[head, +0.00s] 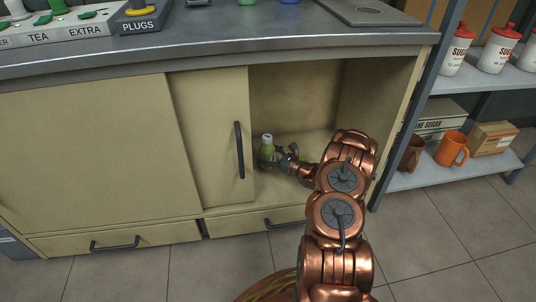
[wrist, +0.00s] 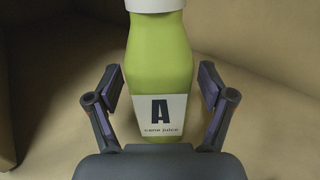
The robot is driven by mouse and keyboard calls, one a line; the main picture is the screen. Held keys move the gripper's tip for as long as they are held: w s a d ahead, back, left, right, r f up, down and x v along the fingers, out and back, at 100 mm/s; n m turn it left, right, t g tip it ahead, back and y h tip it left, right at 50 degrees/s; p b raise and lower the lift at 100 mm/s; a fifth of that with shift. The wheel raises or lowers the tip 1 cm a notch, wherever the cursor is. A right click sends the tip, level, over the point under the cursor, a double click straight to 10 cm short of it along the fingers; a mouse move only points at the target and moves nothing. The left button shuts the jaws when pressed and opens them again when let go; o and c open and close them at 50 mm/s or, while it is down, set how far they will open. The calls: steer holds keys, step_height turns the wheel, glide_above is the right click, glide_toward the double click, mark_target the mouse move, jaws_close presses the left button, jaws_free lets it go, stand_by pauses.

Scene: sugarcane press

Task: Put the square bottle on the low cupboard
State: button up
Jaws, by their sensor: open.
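A green bottle (head: 267,145) with a white cap stands upright inside the open right part of the low cupboard (head: 100,150). In the wrist view the bottle (wrist: 160,65) fills the middle and has a white label with a black "A" and "cane juice". My gripper (wrist: 160,85) is open, with one finger on each side of the bottle and a gap showing on both sides. In the head view my gripper (head: 273,159) is at the bottle's lower part.
A sliding door (head: 212,140) with a dark handle stands just left of the opening. The grey countertop (head: 220,40) overhangs it; signs and a plugs box (head: 142,17) stand on it. Shelves on the right hold white jars (head: 497,50) and an orange mug (head: 452,149). A green patch shows behind my arm.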

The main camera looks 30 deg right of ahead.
steer(key=shift+r, duration=0.15)
steer(key=shift+s+d+r+p, duration=0.1)
steer(key=shift+s+d+p, duration=0.1)
steer(key=shift+s+p, duration=0.15)
steer(key=p+v, duration=0.4)
steer(key=v, duration=0.6)
steer(key=shift+s+d+p, duration=0.2)
steer(key=shift+s+p, duration=0.1)
steer(key=shift+s, duration=0.3)
